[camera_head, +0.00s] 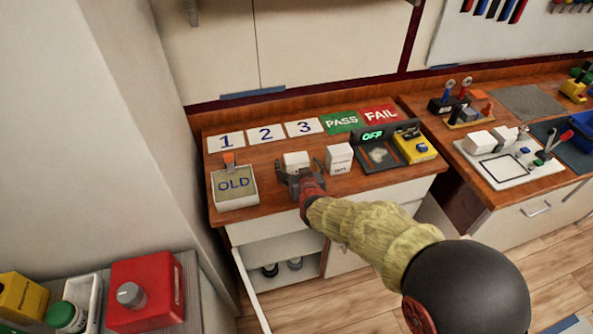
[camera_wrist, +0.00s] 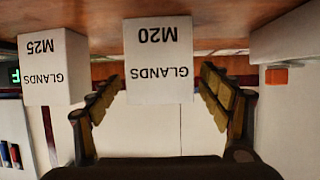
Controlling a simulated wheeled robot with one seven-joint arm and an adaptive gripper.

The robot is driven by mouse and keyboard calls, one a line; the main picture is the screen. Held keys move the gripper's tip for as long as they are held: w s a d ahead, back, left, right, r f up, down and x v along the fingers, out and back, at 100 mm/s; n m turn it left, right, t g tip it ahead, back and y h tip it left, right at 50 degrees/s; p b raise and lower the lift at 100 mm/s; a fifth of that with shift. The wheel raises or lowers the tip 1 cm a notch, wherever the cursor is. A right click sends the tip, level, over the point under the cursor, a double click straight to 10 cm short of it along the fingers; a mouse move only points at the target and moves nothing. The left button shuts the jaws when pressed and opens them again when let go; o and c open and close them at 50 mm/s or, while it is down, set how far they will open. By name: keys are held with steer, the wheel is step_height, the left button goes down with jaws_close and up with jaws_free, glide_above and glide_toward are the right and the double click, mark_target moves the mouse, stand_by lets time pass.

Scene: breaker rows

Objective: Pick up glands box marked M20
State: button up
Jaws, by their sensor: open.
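The glands box marked M20 (camera_wrist: 158,60) is a white box whose print appears upside down in the wrist view. In the head view the same white box (camera_head: 295,159) stands on the wooden counter, its front partly hidden by my gripper (camera_head: 300,180). My gripper (camera_wrist: 161,90) is open, with one finger on each side of the box and a small gap showing at both sides. A second white glands box marked M25 (camera_wrist: 52,66) stands beside it; in the head view this box (camera_head: 339,158) is just right of my gripper.
A tray marked OLD (camera_head: 235,202) stands left of my gripper. Number cards (camera_head: 266,134) and PASS and FAIL cards (camera_head: 379,114) lie behind. A device with an OFF display (camera_head: 373,135) sits right of the M25 box. A cabinet door (camera_head: 250,290) hangs open below the counter.

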steer(key=shift+w+a+f, duration=0.1)
steer(key=shift+w+f, duration=0.15)
steer(key=shift+w, duration=0.4)
steer(key=shift+c, duration=0.3)
steer(key=c, duration=1.2)
steer(key=shift+c, duration=0.6)
steer(key=shift+r, duration=0.15)
